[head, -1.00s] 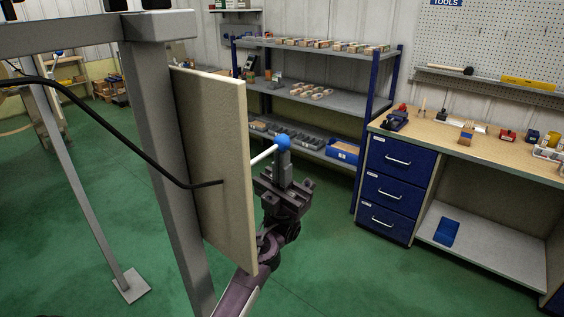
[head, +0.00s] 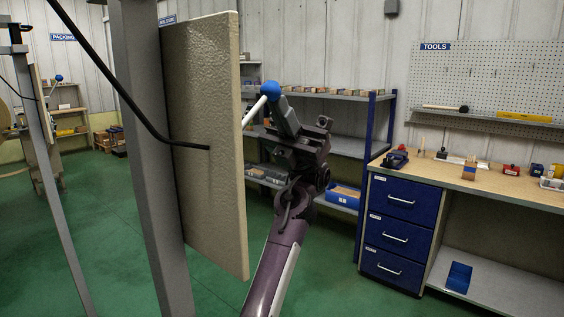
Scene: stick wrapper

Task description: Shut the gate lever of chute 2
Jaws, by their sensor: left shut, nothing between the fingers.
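The gate lever is a white rod (head: 254,110) with a blue ball (head: 270,90) at its end. It sticks out past the right edge of a beige panel (head: 205,150) and slants steeply up to the right. The panel hides the rod's root. My left gripper (head: 280,104) is shut and empty, with its fingertips right at the ball, just below and right of it. I cannot tell whether they touch it. My right gripper is not in view. No chute number is readable on the panel.
A grey post (head: 150,150) and a bent black rod (head: 120,88) stand left of the panel. Another blue ball (head: 58,78) shows far left. Behind are a blue-framed shelf (head: 372,140) and a workbench with blue drawers (head: 397,235). Green floor between is clear.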

